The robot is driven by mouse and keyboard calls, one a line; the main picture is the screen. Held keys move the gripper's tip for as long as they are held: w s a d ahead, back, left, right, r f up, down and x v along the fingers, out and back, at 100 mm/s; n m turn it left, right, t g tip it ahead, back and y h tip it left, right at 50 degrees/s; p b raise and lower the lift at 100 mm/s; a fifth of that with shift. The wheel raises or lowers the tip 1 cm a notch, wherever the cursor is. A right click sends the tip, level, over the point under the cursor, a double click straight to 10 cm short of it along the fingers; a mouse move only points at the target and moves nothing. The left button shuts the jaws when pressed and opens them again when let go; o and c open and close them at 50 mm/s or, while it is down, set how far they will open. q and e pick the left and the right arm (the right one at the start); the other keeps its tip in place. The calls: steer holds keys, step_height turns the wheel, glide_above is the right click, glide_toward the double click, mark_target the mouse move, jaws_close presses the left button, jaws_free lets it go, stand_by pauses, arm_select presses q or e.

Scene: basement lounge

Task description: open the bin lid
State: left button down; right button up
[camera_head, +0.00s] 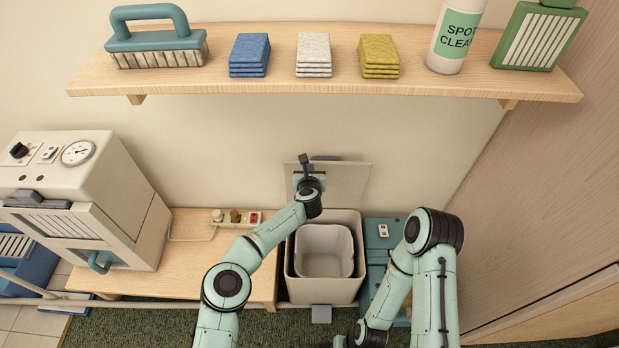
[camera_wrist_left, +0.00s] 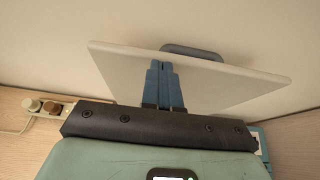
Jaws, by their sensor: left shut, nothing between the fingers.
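The bin (camera_head: 324,289) stands on the floor between the low wooden bench and a blue-green unit. Its lid (camera_head: 347,183) is raised at the back, leaning up near the wall, and the lighter inner bucket (camera_head: 325,250) shows open and empty. My left gripper (camera_head: 304,160) is shut and empty, up at the lid's left part. In the left wrist view the closed fingers (camera_wrist_left: 164,85) are in front of the pale lid (camera_wrist_left: 220,86), with its grey handle (camera_wrist_left: 193,51) beyond; I cannot tell whether they touch it. My right arm is folded at the right, its gripper mostly hidden low down.
A wooden shelf (camera_head: 420,84) with a brush, folded cloths and a bottle hangs above. A power strip (camera_head: 236,217) lies on the bench (camera_head: 213,258) left of the bin. The blue-green unit (camera_head: 377,258) stands close on the right, before a wood panel.

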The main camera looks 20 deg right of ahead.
arm_select(q)
steer(key=shift+w+d+r, duration=0.1)
steer(key=shift+w, duration=0.25)
stand_by(0.5)
